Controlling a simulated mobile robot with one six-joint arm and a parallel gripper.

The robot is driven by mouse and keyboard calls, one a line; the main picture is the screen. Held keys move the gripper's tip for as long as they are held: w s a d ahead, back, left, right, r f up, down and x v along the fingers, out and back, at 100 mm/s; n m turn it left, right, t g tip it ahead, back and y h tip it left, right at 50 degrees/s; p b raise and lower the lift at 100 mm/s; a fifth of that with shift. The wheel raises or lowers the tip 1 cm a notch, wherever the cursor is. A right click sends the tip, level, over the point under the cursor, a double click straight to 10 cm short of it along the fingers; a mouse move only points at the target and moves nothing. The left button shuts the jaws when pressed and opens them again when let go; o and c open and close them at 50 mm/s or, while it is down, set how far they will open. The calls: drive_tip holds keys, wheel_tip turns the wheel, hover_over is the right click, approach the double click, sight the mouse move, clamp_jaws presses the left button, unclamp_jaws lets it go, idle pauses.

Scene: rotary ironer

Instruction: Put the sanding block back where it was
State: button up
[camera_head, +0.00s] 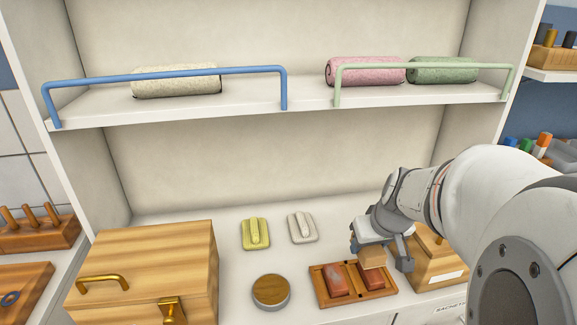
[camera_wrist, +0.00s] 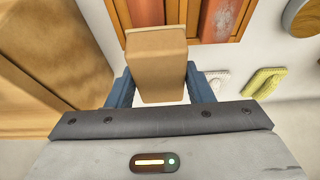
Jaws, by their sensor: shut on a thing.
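My gripper (camera_head: 378,244) is shut on a tan block, the likely sanding block (camera_head: 374,256), at the back right of the wooden tray. In the wrist view the block (camera_wrist: 157,60) sits between the blue fingers of my gripper (camera_wrist: 160,90). The wooden tray (camera_head: 318,282) holds two reddish blocks (camera_head: 338,281) side by side; its edge shows beyond the held block in the wrist view (camera_wrist: 182,12). I cannot tell whether the held block touches anything.
A wooden box (camera_head: 150,260) stands left and another wooden box (camera_head: 440,262) right, close to my gripper. A round wooden-topped disc (camera_head: 271,291), a yellow handled piece (camera_head: 256,233) and a white one (camera_head: 302,227) lie between. Rolled towels (camera_head: 365,71) lie on the railed shelf above.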

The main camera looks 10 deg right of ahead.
drive_tip(key=p, duration=0.3)
hover_over(339, 223)
drive_tip(key=s, duration=0.2)
wheel_tip(339, 223, down, 2)
drive_tip(key=shift+f, duration=0.25)
wheel_tip(339, 223, down, 4)
drive_tip(key=shift+r, duration=0.1)
drive_tip(key=shift+w+f, duration=0.2)
drive_tip(key=shift+f, duration=0.2)
drive_tip(key=shift+f+b, duration=0.2)
drive_tip(key=shift+b, duration=0.15)
drive_tip(key=o, duration=0.9)
drive_tip(key=shift+r, duration=0.1)
